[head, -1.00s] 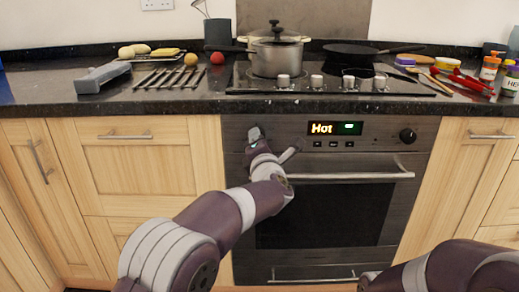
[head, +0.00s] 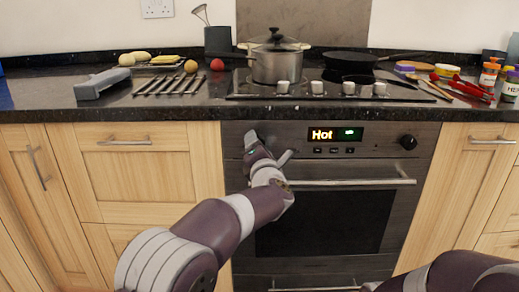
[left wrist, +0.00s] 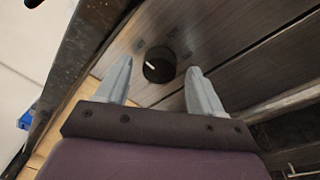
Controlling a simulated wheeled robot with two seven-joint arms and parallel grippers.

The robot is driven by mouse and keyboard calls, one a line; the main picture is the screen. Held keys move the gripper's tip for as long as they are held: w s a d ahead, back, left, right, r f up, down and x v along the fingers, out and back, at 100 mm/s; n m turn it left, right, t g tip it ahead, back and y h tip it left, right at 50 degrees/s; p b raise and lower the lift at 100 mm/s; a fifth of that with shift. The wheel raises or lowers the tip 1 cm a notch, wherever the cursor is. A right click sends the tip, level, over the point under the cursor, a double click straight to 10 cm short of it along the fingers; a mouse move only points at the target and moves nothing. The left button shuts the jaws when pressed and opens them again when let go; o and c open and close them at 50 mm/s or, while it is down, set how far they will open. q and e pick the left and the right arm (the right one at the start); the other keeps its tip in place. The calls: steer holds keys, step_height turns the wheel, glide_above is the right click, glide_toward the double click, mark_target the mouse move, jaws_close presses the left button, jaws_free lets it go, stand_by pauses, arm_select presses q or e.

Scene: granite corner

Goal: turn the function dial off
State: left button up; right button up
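The oven (head: 320,230) has a display (head: 335,134) that reads "Hot" beside a small green sign. A black dial (head: 408,142) sits at the right end of its panel. Another black dial (left wrist: 158,64), with a white pointer line, shows in the left wrist view; in the head view my left gripper mostly hides it. My left gripper (left wrist: 162,78) is open, with one grey finger on each side of this dial and a visible gap to it. In the head view the left gripper (head: 268,146) is at the panel's left end. My right gripper is out of view.
The oven door handle (head: 345,182) sticks out below the panel, close to my left gripper. The dark worktop edge (head: 180,115) runs above. A pot (head: 276,62) and a pan (head: 350,60) stand on the hob.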

arm_select(q)
steer(key=s+d+p, duration=0.1)
steer(key=s+p, duration=0.1)
steer(key=s, duration=1)
steer(key=shift+s+d, duration=0.2)
steer(key=shift+s, duration=0.15)
